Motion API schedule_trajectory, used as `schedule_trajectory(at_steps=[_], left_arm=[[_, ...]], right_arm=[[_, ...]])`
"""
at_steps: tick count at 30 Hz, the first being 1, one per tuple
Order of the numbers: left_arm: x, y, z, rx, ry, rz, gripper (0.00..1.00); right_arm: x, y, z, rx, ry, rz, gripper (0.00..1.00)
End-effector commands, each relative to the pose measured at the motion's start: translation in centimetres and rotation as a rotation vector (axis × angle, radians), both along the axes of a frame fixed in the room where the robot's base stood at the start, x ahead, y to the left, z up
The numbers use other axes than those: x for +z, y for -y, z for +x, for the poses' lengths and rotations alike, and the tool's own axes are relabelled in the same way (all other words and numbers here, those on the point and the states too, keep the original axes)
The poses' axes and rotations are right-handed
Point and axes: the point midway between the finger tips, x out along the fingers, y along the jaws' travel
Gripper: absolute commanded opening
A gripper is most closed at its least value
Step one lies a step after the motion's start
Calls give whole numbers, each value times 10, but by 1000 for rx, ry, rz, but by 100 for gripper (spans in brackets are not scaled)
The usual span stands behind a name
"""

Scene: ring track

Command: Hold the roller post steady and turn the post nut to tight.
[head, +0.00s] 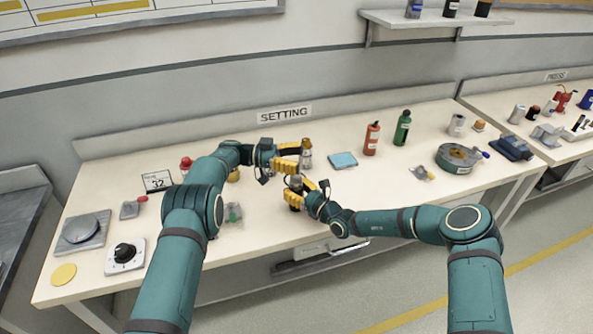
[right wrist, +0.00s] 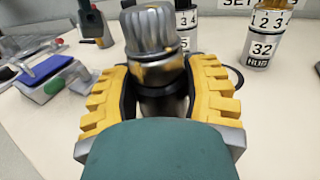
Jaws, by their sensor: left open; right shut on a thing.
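My right gripper (head: 302,191) is shut on a dark upright post (right wrist: 163,103) with a grey ribbed cap (right wrist: 150,38) on top. I take these for the roller post and its nut; yellow marks show on the cap. In the right wrist view, the yellow fingers (right wrist: 160,95) close on the post from both sides, below the cap. The lower post is hidden by my gripper. The cap also shows in the head view (head: 296,181). My left gripper (head: 299,157) is open and empty, just behind and above the post, apart from the cap.
A blue pad (head: 343,160), red bottle (head: 371,139), green bottle (head: 402,128) and round green fixture (head: 456,158) lie rightward.

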Motion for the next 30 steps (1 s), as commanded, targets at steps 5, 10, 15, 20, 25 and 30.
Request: schedule_trajectory(at_steps=[5,10,15,20,25,30], left_arm=[[22,0,0,0,1,0,66],[28,0,0,0,-1,0,66],[28,0,0,0,-1,0,66],[27,1,-1,-5,7,12,66],[18,7,-5,-61,104,157,66],[4,10,-9,-200,314,465,66]], right_arm=[[-1,1,0,-1,-2,-2,6],[-1,1,0,-1,-2,-2,6],[-1,1,0,-1,-2,-2,6],[-1,1,0,-2,-2,-2,6],[-1,1,0,-2,-2,-2,6],[-1,1,0,-2,-2,-2,6]])
